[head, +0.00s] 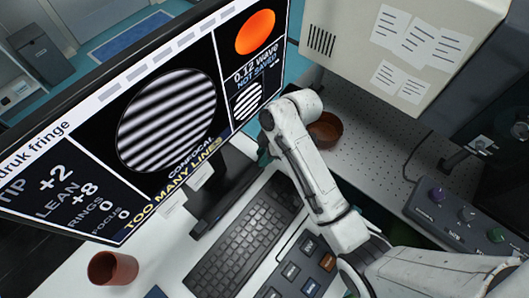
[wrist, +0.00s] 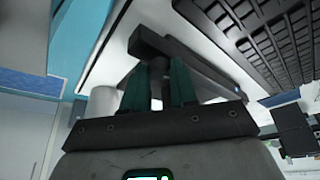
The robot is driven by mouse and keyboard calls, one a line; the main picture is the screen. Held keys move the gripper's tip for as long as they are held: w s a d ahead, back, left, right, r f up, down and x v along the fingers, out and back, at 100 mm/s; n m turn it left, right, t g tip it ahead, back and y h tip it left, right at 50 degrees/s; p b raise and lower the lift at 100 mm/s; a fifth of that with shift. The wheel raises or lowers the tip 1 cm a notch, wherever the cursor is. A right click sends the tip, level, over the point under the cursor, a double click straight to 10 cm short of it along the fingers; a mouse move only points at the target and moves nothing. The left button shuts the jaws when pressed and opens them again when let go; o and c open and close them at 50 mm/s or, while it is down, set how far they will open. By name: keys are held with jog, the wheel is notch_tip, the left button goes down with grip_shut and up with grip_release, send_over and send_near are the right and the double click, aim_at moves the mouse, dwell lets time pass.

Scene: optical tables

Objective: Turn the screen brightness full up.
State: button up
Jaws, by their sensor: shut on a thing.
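The screen (head: 85,125) stands at the left in the head view, tilted in the picture. It is lit, with striped fringes, an orange disc and the words "TOO MANY LINES". My gripper (head: 264,152) is near the screen's lower right edge, mostly hidden by my own arm. In the wrist view its two dark green fingers (wrist: 159,75) are close together on a small dark part (wrist: 157,97) that is mostly hidden between them. I cannot tell this part's shape or its setting. A dark bar (wrist: 215,78) lies just beyond the fingers. No brightness marking shows.
A black keyboard (head: 240,240) lies on the white table below the screen; it also shows in the wrist view (wrist: 265,35). A brown cup (head: 112,268) is at the lower left, a brown bowl (head: 325,130) behind my arm. A knob box (head: 455,215) is at right.

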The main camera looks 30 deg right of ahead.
grip_shut()
jog(key=shift+r+m+p, duration=0.15)
jog(key=shift+m+p, duration=0.25)
jog(key=shift+p, duration=0.1)
jog(key=shift+m+t, duration=0.3)
jog(key=shift+m, duration=0.1)
jog(key=o, duration=0.7)
grip_release()
jog(key=shift+c, duration=0.2)
jog(key=v, duration=1)
jog(key=shift+s+r, duration=0.15)
jog(key=shift+r, duration=0.1)
